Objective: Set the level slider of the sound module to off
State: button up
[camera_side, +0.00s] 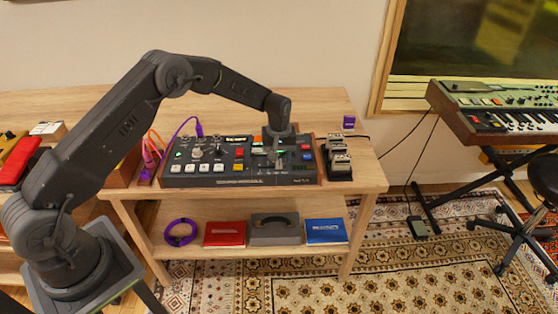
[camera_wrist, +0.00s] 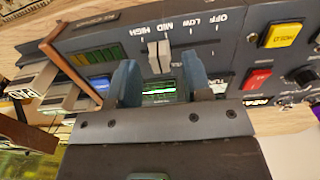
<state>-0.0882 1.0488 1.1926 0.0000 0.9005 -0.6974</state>
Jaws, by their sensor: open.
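The sound module (camera_side: 210,180) is a dark panel with wooden ends on the table. In the wrist view its level slider (camera_wrist: 158,57) has a pale knob, with the labels HIGH, MID, LOW and OFF upside down above it. The knob stands near MID, away from OFF at the right. My gripper (camera_wrist: 158,68) is open, with its two blue-grey fingers apart. The knob appears between the fingertips; I cannot tell whether they touch it. In the side view my gripper (camera_side: 277,150) is over the module's right half and hides the slider.
A yellow button (camera_wrist: 282,35) and a red switch (camera_wrist: 257,79) lie right of the slider on the panel. Several pedals (camera_side: 338,158) stand just right of the module. Cables (camera_side: 150,150) lie to its left. A keyboard (camera_side: 500,110) stands apart at the right.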

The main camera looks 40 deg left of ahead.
jog(key=shift+f, duration=0.85)
grip_shut()
